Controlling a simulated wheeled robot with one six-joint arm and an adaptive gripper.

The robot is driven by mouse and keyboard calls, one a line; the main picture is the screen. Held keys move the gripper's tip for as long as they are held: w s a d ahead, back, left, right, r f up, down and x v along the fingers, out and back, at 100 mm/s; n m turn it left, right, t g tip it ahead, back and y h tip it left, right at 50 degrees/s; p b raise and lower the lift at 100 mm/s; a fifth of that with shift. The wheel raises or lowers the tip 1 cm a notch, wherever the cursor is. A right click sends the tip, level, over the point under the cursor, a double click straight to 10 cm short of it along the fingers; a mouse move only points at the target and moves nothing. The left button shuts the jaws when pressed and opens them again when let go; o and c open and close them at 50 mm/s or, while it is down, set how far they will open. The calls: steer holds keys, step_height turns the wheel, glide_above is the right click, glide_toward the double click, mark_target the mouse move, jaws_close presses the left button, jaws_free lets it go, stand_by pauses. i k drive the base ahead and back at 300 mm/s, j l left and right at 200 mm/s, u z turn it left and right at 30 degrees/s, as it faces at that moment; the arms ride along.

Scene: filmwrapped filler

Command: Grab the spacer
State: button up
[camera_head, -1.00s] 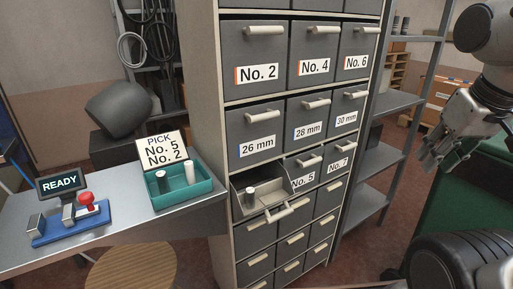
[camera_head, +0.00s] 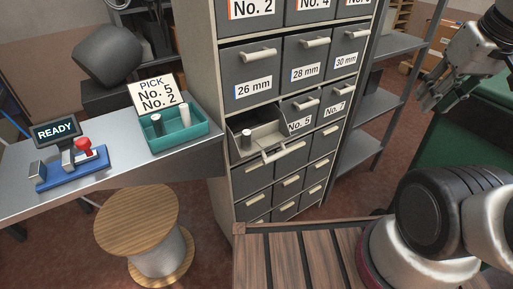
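A small grey cylindrical spacer (camera_head: 247,139) stands upright in an open drawer (camera_head: 268,154) of the grey cabinet. A dark grey cylinder (camera_head: 157,125) and a white cylinder (camera_head: 185,115) stand in the teal tray (camera_head: 180,143) on the bench. A sign (camera_head: 157,94) above the tray reads "PICK No. 5 No. 2". My gripper (camera_head: 438,99) is at the upper right, far from the drawer and in front of the shelving. Its fingers are apart and nothing shows between them.
Closed drawers (camera_head: 305,64) surround the open one; No. 5 is just to its right. On the bench (camera_head: 105,187) are a READY display (camera_head: 57,131) and a blue fixture with a red knob (camera_head: 84,145). A wooden spool (camera_head: 138,222) stands below.

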mark_target(156, 120)
steer(key=j+u, duration=0.15)
steer(key=u, duration=0.2)
steer(key=j+u, duration=0.15)
steer(key=u, duration=0.15)
steer(key=i+j+u, duration=0.1)
steer(key=u, duration=0.25)
